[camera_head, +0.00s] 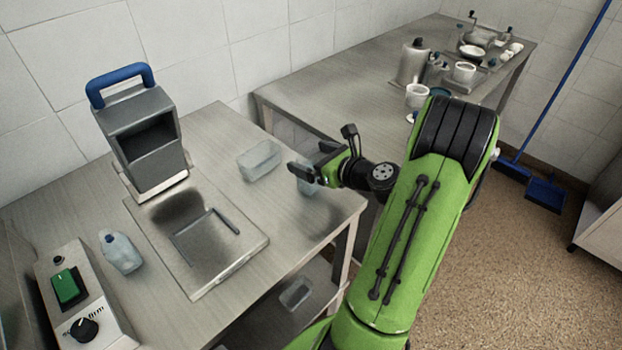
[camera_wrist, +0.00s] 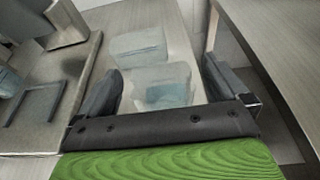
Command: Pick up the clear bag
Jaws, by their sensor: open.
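No thing in view is plainly a clear bag; the likeliest are two clear, bluish, box-shaped pieces near the table's right edge. The nearer clear piece (camera_wrist: 162,88) lies between my gripper's fingers in the wrist view. It is partly hidden by the gripper in the head view (camera_head: 309,187). The farther clear piece (camera_wrist: 138,48) is just beyond it and also shows in the head view (camera_head: 260,161). My gripper (camera_head: 310,161) is open above the table's right end. Its fingers also show in the wrist view (camera_wrist: 161,75), one on each side of the nearer piece. I cannot tell whether they touch it.
A grey machine with a blue handle (camera_head: 143,130) stands on a metal plate (camera_head: 205,278) to the left. A clear bottle-like thing (camera_head: 121,253) and a switch box (camera_head: 75,295) are farther left. A second table (camera_head: 335,95) behind holds several containers.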

